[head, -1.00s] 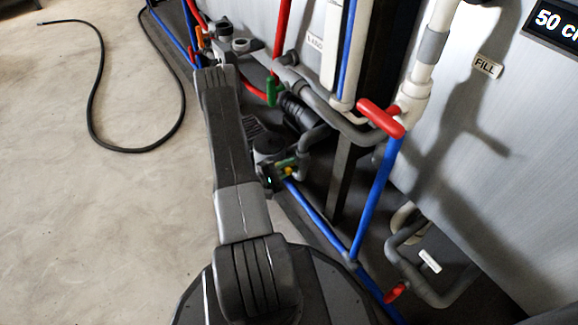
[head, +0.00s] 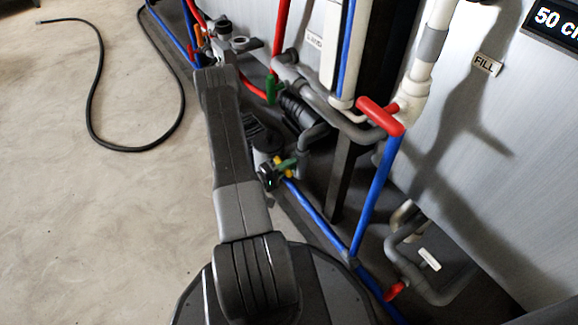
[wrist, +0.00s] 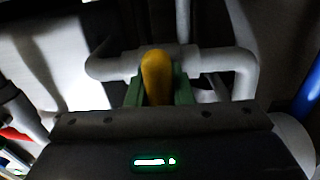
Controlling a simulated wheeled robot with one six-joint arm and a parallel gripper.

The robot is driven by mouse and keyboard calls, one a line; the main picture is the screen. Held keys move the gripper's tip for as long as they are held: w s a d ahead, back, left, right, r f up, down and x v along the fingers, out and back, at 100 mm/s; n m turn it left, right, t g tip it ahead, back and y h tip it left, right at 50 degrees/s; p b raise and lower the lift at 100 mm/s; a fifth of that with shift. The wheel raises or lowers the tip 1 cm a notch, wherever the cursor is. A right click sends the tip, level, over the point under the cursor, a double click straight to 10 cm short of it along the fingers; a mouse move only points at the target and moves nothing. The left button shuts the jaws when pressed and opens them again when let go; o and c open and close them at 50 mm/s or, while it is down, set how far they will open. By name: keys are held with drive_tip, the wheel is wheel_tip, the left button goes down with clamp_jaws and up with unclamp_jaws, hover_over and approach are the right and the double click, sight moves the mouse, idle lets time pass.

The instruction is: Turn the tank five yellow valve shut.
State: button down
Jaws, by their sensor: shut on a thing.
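The yellow valve handle (wrist: 156,76) stands in the middle of the wrist view, in front of a grey pipe. My gripper (wrist: 157,92) has green fingers on both sides of it and is shut on it. In the head view the yellow handle (head: 282,172) is a small patch by my gripper (head: 287,165), low beside the grey pipework. My arm hides part of the area around it. I cannot read a tank number at this valve.
A red-handled valve (head: 381,117) on a white pipe stands to the right, near a FILL label (head: 486,65). Blue pipes (head: 376,195) run close by. A black hose (head: 92,125) lies on the open floor at left.

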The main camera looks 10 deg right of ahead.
drive_tip(key=c, duration=1.3)
unclamp_jaws()
drive_tip(key=p+v, duration=0.3)
drive_tip(key=v, duration=1)
drive_tip(key=shift+s+a+p, duration=0.1)
drive_tip(key=shift+a+p, duration=0.3)
drive_tip(key=shift+d, duration=0.1)
drive_tip(key=shift+b+x, duration=1.9)
drive_tip(key=shift+x, duration=4.8)
